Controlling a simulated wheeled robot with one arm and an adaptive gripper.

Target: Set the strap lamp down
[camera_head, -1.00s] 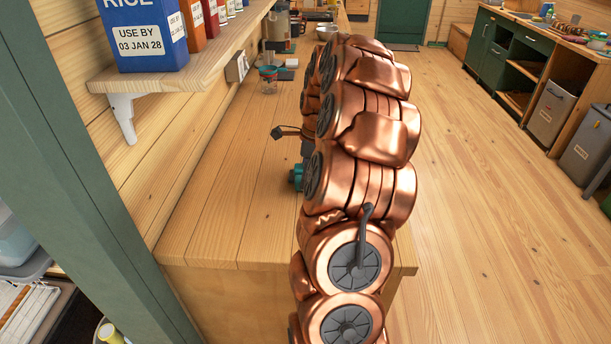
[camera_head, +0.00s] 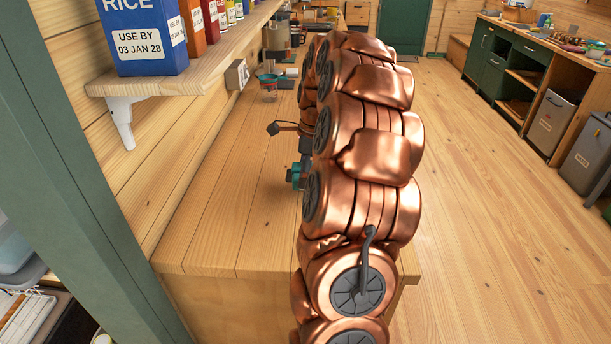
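My copper arm fills the middle of the head view and hides most of its own end. A small dark grey piece on a thin link (camera_head: 275,129) sticks out to the left of the arm, over the wooden counter (camera_head: 215,210); it looks like part of my gripper. The fingertips and the gap between them are hidden. A small teal and dark object (camera_head: 297,176) shows at the arm's left edge, just below that piece. It may be the strap lamp, but most of it is behind my arm. I cannot tell whether it is held or touches the counter.
A wall shelf (camera_head: 200,62) with a blue rice box (camera_head: 143,35) and other boxes overhangs the counter's left side. The near left counter is bare. A green post (camera_head: 85,190) stands at left; open floor lies right.

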